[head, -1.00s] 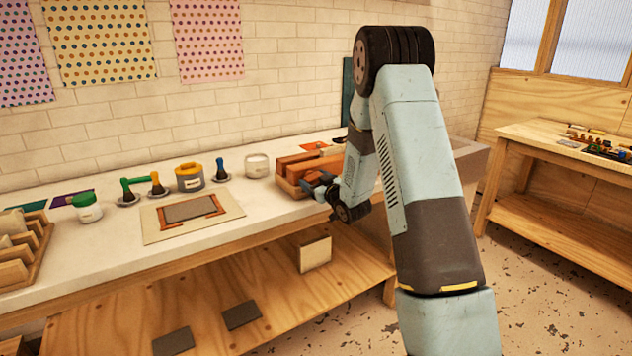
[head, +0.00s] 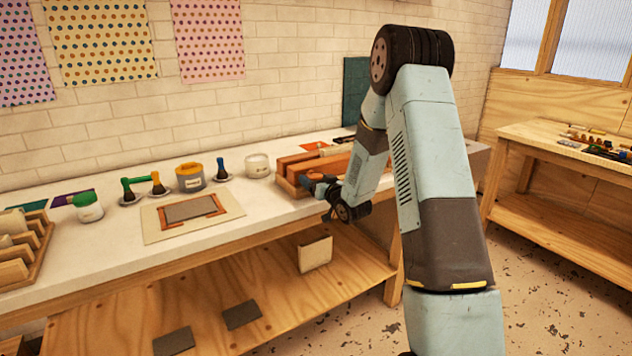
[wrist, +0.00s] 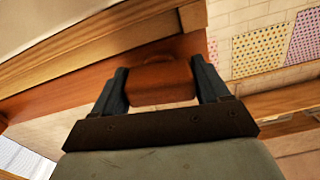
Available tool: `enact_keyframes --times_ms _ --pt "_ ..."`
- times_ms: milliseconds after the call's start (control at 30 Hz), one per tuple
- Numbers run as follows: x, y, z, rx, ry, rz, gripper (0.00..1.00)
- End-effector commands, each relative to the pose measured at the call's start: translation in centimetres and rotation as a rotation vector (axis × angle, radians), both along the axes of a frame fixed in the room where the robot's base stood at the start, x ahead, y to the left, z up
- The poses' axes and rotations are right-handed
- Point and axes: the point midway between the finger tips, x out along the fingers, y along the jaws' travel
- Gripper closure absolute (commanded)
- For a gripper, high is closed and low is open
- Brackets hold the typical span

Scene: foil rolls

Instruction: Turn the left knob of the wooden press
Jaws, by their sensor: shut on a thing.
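The wooden press (head: 293,165) stands at the right end of the long bench, with reddish-brown bars on a lighter wooden frame. My gripper (head: 310,181) is at its front side in the head view, partly hidden by my own wrist. In the wrist view, my gripper (wrist: 160,75) has one dark finger on each side of a reddish-brown block-like knob (wrist: 160,82) and is shut on it. The head view does not show the knob clearly, and the far side of the press is partly behind my arm.
A light block (head: 315,254) is below the bench top. A second bench (head: 560,145) is at right.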

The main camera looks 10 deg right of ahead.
Motion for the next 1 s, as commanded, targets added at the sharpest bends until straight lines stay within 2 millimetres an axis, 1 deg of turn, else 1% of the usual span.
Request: enact_keyframes --times_ms 33,67,267,533,667,767,1000 --pt "-0.1 -0.3 -0.2 -0.001 0.003 -0.005 0.55" --pt "-0.1 -0.3 -0.2 -0.001 0.003 -0.005 0.24" --pt "0.0 -0.2 -0.1 -0.002 0.002 -0.004 0.05" --pt "-0.1 -0.1 -0.1 -0.001 0.001 -0.002 0.04" --pt "-1.0 -0.4 -0.1 -0.002 0.002 -0.002 0.04" --pt "-2.3 -0.9 -0.1 -0.001 0.003 -0.003 0.04" --pt "-6.8 -2.4 -0.2 -0.001 0.004 -0.004 0.04"
